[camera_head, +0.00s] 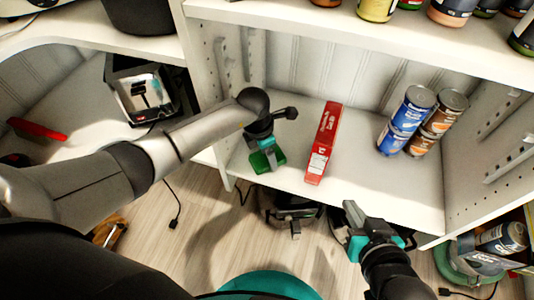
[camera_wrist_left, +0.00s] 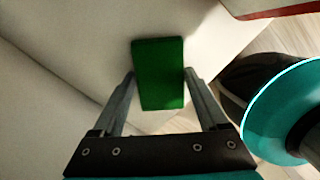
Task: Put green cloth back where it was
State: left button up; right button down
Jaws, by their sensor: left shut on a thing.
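The green cloth (camera_head: 268,162) is a flat, block-like green piece over the left front part of the shelf board. My left gripper (camera_head: 263,147) is shut on it. In the left wrist view the green cloth (camera_wrist_left: 158,65) sits between the two fingers of my left gripper (camera_wrist_left: 159,77), one at each side. I cannot tell whether the cloth touches the board. My right gripper (camera_head: 362,215) is low in front of the shelf's front edge, looks open, and holds nothing that I see.
A red box (camera_head: 323,143) stands to the right of the cloth. Several stacked cans (camera_head: 409,108) stand further right on the same shelf board (camera_head: 380,190). Bare board lies between box and cans.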

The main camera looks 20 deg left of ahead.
pick_arm(q)
jog(key=shift+f, duration=0.2)
jog(key=o, duration=1.1)
jog(key=shift+r, duration=0.15)
